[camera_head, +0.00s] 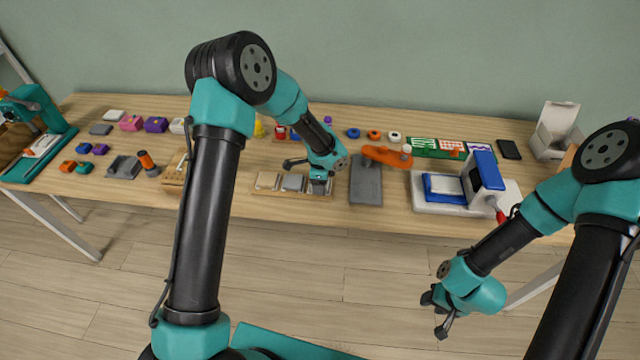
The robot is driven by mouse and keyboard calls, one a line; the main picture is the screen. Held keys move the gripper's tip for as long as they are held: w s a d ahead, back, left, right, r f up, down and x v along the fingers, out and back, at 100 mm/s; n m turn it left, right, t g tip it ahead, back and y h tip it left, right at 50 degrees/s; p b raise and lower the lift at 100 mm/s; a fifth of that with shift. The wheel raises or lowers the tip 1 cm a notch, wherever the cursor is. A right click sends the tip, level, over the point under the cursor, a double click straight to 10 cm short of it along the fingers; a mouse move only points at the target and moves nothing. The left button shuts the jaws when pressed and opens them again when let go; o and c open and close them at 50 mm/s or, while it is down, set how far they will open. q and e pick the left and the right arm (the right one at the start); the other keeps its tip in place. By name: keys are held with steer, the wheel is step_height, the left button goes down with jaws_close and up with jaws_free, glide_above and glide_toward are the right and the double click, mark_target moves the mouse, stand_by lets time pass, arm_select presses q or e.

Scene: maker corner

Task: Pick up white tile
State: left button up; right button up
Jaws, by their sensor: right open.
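A pale, whitish tile (267,180) lies in the left slot of a wooden tray (258,193) near the front edge of the table. A grey tile (293,182) sits to its right. My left gripper (319,186) points down over the right end of the tray, to the right of both tiles, and hides that slot. Its fingers are too small to show whether they are apart. My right gripper (438,311) is open and empty, in front of the table and below its edge.
A grey plate (366,184) with an orange-handled tool (384,155) lies right of the tray. A blue and white machine (487,171) stands farther right. A wooden holder (173,178) stands left of the tray. Several small coloured parts are at the back.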

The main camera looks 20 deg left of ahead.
arm_select(q)
steer(key=shift+r, duration=0.15)
steer(key=shift+r, duration=0.55)
steer(key=shift+s+d+r, duration=0.1)
steer(key=shift+s+r, duration=0.1)
steer(key=shift+r, duration=0.4)
steer(key=shift+s+r, duration=0.15)
steer(key=shift+r, duration=0.4)
steer(key=s+d+r, duration=0.1)
steer(key=s+d, duration=0.3)
steer(key=s, duration=1)
steer(key=shift+s+r, duration=0.15)
steer(key=shift+s, duration=0.2)
steer(key=shift+d, duration=0.1)
